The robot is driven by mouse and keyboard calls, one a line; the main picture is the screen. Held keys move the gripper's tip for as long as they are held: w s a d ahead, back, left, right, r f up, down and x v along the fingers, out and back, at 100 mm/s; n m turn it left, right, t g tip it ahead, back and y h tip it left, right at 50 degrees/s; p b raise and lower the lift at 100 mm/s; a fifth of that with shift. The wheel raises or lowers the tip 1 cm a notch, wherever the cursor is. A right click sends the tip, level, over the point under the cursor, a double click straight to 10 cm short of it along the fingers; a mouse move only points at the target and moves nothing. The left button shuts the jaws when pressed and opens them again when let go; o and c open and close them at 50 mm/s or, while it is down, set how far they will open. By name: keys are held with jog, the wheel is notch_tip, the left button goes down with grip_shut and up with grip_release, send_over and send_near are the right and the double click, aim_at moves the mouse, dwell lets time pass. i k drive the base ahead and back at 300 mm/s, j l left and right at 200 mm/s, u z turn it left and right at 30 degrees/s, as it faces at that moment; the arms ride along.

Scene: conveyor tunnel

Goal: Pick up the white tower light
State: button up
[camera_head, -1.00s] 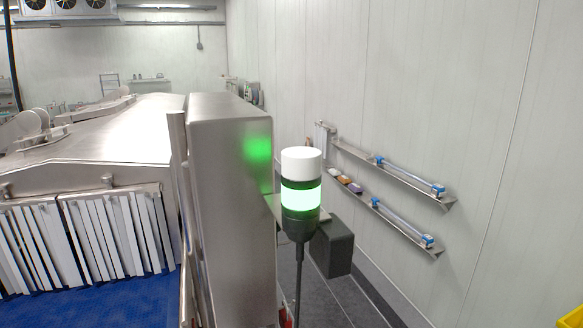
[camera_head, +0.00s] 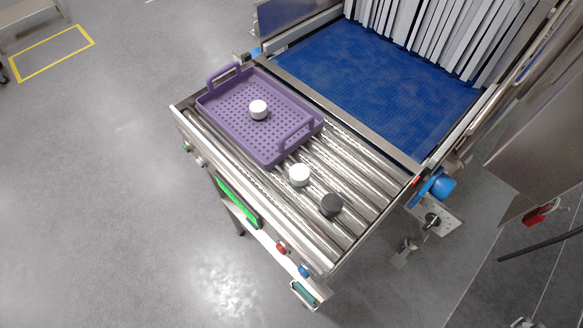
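A short white cylinder (camera_head: 300,175) stands on the metal rollers just beyond the near right edge of a purple tray. A second white cylinder (camera_head: 258,109) sits inside the tray. Both look like tower light modules; I cannot tell them apart except by place. A dark grey cylinder (camera_head: 331,205) stands on the rollers, right of and nearer than the white one outside the tray. My gripper is not in view.
The purple perforated tray (camera_head: 214,109) with two raised handles lies on the roller conveyor (camera_head: 362,195). Beyond is a blue belt (camera_head: 375,85) under hanging white strips (camera_head: 440,30). Side rails edge the rollers. Grey floor is open at left.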

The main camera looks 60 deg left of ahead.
aim_at(299, 173)
jog(key=u, duration=2.15)
jog(key=i+j+z, duration=0.15)
jog(key=z, duration=0.25)
jog(key=j+z, duration=0.35)
jog(key=i+j+z, duration=0.15)
jog(key=j+z, duration=0.25)
jog(key=l, duration=0.15)
